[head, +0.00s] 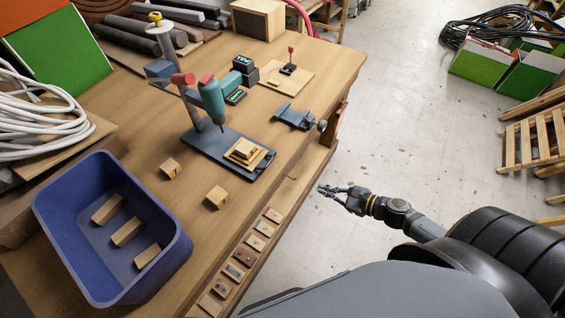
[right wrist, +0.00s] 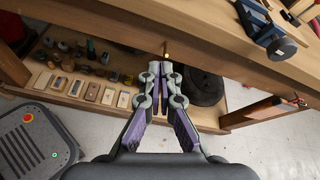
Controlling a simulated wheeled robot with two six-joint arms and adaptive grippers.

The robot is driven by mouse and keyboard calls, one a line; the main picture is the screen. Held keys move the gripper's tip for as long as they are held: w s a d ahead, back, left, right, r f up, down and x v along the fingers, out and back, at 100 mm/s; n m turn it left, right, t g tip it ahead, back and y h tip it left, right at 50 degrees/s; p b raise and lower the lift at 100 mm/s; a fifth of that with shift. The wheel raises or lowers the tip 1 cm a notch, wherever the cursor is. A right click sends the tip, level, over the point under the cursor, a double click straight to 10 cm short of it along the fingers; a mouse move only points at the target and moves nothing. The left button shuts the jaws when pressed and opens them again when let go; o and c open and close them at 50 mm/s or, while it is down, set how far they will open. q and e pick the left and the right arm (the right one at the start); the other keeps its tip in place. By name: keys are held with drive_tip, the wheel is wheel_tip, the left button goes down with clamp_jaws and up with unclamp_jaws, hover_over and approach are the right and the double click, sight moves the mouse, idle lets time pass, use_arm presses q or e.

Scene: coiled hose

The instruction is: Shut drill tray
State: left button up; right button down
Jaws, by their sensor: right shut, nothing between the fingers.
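A drill press (head: 211,98) with a teal body and red caps stands on its dark base on the workbench. A wooden front (right wrist: 125,38) with a small brass knob (right wrist: 167,56) runs along under the bench top in the right wrist view. I cannot tell for sure whether it is the drill tray or how far out it stands. My right gripper (head: 342,195) is shut and empty, off the bench's right side. In the right wrist view its fingertips (right wrist: 160,70) appear close below the knob; contact cannot be told. My left gripper is not in view.
A blue bin (head: 49,213) with wooden blocks stands on the bench at left. A vise (head: 294,117) sits near the bench's right edge. Several wooden tiles (right wrist: 75,88) lie on the lower shelf. The floor (head: 400,130) right of the bench is mostly clear.

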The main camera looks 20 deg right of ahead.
drive_tip(key=a+r+m+t+y, duration=0.1)
drive_tip(key=a+r+m+y, duration=0.2)
drive_tip(key=r, duration=0.5)
drive_tip(key=shift+h, duration=0.5)
drive_tip(key=b+x, duration=0.2)
drive_tip(key=x, duration=1.2)
drive_tip(key=shift+w+a+f, duration=0.15)
drive_tip(key=shift+w+a, duration=0.1)
drive_tip(key=shift+a, duration=0.05)
